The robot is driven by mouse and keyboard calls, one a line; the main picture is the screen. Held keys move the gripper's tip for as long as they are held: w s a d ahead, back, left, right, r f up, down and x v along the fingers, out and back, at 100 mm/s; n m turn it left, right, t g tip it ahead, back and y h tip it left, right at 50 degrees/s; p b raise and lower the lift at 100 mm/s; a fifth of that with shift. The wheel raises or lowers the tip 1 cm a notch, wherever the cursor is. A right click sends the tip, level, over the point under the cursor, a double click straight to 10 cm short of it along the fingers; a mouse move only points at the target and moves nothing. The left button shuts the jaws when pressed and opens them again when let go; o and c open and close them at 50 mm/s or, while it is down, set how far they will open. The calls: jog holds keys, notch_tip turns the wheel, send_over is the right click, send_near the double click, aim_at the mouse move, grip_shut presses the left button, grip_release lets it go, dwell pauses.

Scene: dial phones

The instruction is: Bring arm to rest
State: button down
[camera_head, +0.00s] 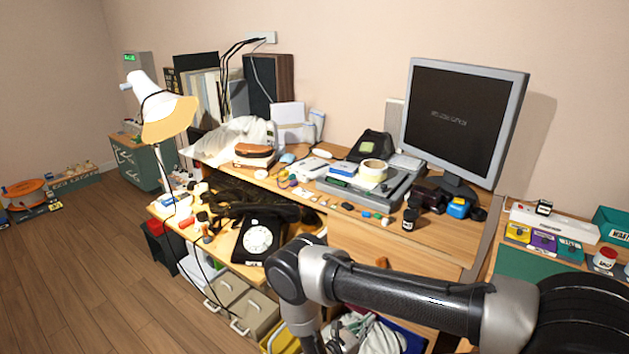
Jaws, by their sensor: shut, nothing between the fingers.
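My arm (405,300) reaches in from the lower right, black and grey, across the front of the desk. It bends at a grey joint (290,268) and goes down past the bottom edge of the picture. My gripper is out of view, so its fingers cannot be seen. A black dial phone (258,238) with a white dial sits on the low shelf just left of the bent joint. My arm hides part of the desk front and the space below it.
The wooden desk (400,248) carries a monitor (462,112), a tape roll (372,169) and small clutter. A white lamp (165,112) stands at the left. Boxes (245,305) and a bin lie under the desk. The wooden floor (90,280) at the left is mostly clear.

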jog(key=s+d+r+m+g+y, duration=0.25)
jog(key=r+m+g, duration=0.3)
jog(key=r, duration=0.65)
jog(key=s+d+r+m+g+y, duration=0.25)
jog(key=r+m+g, duration=0.35)
jog(key=r, duration=0.6)
jog(key=s+d+r+m+g+y, duration=0.1)
jog(key=s+d+r+m+g, duration=0.45)
jog(key=r, duration=0.75)
jog(key=s+d+r+m+t+y, duration=0.2)
jog(key=s+r+m+t, duration=0.1)
jog(key=r, duration=0.4)
jog(key=s+d+r+m+t+y, duration=0.3)
jog(key=s+r+m, duration=0.1)
jog(key=r, duration=0.4)
jog(key=s+d+r+m+t+y, duration=0.2)
jog(key=s+d+r+m+t, duration=0.1)
jog(key=r, duration=0.5)
jog(key=shift+s+d+m+t, duration=0.15)
jog(key=shift+s+m+t, duration=0.2)
jog(key=shift+t, duration=0.25)
